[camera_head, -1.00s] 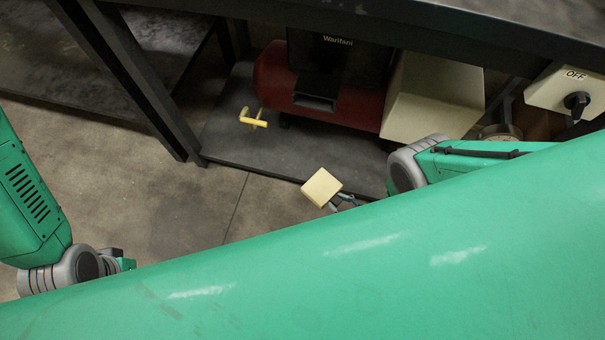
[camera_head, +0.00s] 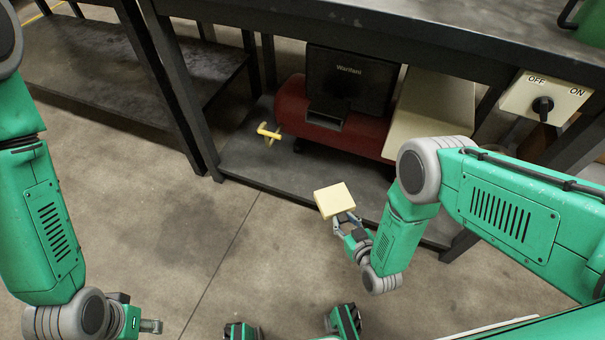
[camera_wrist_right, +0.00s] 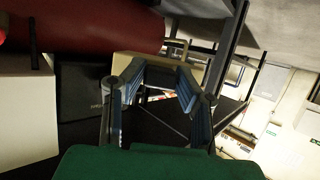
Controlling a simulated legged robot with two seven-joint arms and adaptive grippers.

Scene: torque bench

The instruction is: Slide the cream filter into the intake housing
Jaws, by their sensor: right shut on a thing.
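The cream filter (camera_head: 334,199) is a flat, square block at the front edge of the lower shelf in the head view. My right gripper (camera_head: 346,218) is shut on its near edge and holds it tilted. In the right wrist view the filter (camera_wrist_right: 150,66) shows beyond the fingers of my right gripper (camera_wrist_right: 163,72). The black housing (camera_head: 350,82) marked "Warifani", which looks like the intake housing, stands behind the filter and apart from it. A dark recess shows low on its front. My left gripper (camera_head: 152,326) is low at left, away from the filter; its jaw opening is unclear.
A red tank (camera_head: 292,105) lies behind and below the housing, with a cream panel (camera_head: 430,100) to its right. A yellow handle (camera_head: 269,133) stands left. The bench top (camera_head: 450,22) overhangs them. A switch box (camera_head: 545,97) hangs at right. The shelf front is clear.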

